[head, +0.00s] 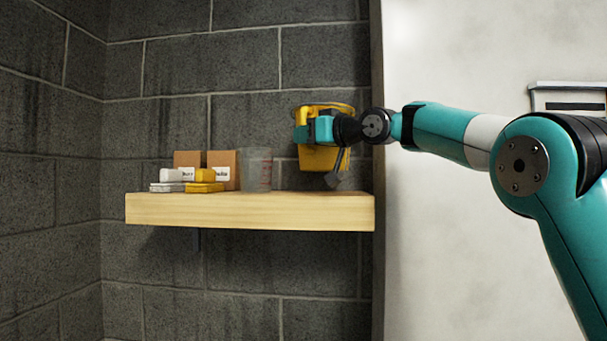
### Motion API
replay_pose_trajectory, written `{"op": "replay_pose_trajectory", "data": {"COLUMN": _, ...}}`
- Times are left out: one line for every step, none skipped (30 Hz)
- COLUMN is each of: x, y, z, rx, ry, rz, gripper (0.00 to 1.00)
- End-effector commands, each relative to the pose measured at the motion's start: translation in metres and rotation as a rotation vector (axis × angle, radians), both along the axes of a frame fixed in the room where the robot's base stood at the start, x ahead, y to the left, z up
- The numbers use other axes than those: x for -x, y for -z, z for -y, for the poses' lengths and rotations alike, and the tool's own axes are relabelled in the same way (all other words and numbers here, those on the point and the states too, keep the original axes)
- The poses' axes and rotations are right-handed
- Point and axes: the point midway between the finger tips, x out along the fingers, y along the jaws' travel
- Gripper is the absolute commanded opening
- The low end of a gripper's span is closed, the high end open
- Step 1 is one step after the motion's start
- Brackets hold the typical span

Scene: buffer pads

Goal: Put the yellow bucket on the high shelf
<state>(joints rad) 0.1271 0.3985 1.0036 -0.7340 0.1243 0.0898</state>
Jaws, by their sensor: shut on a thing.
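The yellow bucket (318,160) hangs at the right end of the wooden shelf (250,212), above its top. My gripper (312,132) is shut on the bucket near its rim and handle, and covers part of its upper body. The bucket looks upright. A small gap seems to show between its bottom and the shelf top, but I cannot tell how far it is from the wall. The shelf is fixed to the dark block wall.
The shelf top between cup and right end is mostly free. A pale wall (440,60) begins just right of the shelf.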

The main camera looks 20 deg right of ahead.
Motion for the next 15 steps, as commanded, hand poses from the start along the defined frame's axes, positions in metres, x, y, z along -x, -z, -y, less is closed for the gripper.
{"op": "replay_pose_trajectory", "data": {"x": 0.000, "y": 0.007, "z": -0.001, "rx": 0.000, "ry": -0.002, "rz": 0.000, "gripper": 0.00}}
{"op": "replay_pose_trajectory", "data": {"x": 0.000, "y": 0.010, "z": -0.001, "rx": -0.001, "ry": -0.002, "rz": 0.001, "gripper": 0.00}}
{"op": "replay_pose_trajectory", "data": {"x": 0.000, "y": 0.013, "z": -0.002, "rx": 0.000, "ry": -0.003, "rz": 0.001, "gripper": 0.00}}
{"op": "replay_pose_trajectory", "data": {"x": 0.000, "y": 0.015, "z": -0.002, "rx": 0.000, "ry": -0.003, "rz": 0.001, "gripper": 0.00}}
{"op": "replay_pose_trajectory", "data": {"x": 0.000, "y": 0.017, "z": -0.002, "rx": 0.000, "ry": -0.004, "rz": 0.001, "gripper": 0.00}}
{"op": "replay_pose_trajectory", "data": {"x": 0.000, "y": 0.020, "z": -0.002, "rx": -0.001, "ry": -0.004, "rz": 0.001, "gripper": 0.00}}
{"op": "replay_pose_trajectory", "data": {"x": 0.000, "y": 0.022, "z": -0.003, "rx": -0.001, "ry": -0.004, "rz": 0.001, "gripper": 0.00}}
{"op": "replay_pose_trajectory", "data": {"x": 0.000, "y": 0.026, "z": -0.003, "rx": 0.000, "ry": -0.004, "rz": 0.000, "gripper": 0.00}}
{"op": "replay_pose_trajectory", "data": {"x": 0.000, "y": 0.032, "z": -0.004, "rx": 0.000, "ry": -0.006, "rz": -0.001, "gripper": 0.00}}
{"op": "replay_pose_trajectory", "data": {"x": 0.000, "y": 0.036, "z": -0.004, "rx": -0.001, "ry": -0.006, "rz": -0.002, "gripper": 0.00}}
{"op": "replay_pose_trajectory", "data": {"x": 0.000, "y": 0.040, "z": -0.005, "rx": 0.000, "ry": -0.007, "rz": -0.002, "gripper": 0.00}}
{"op": "replay_pose_trajectory", "data": {"x": 0.000, "y": 0.045, "z": -0.004, "rx": -0.002, "ry": -0.007, "rz": -0.001, "gripper": 0.00}}
{"op": "replay_pose_trajectory", "data": {"x": 0.000, "y": 0.048, "z": -0.004, "rx": 0.000, "ry": -0.006, "rz": 0.000, "gripper": 0.00}}
{"op": "replay_pose_trajectory", "data": {"x": 0.000, "y": 0.051, "z": -0.004, "rx": 0.000, "ry": -0.006, "rz": 0.000, "gripper": 0.00}}
{"op": "replay_pose_trajectory", "data": {"x": 0.000, "y": 0.053, "z": -0.004, "rx": 0.000, "ry": -0.006, "rz": 0.001, "gripper": 0.00}}
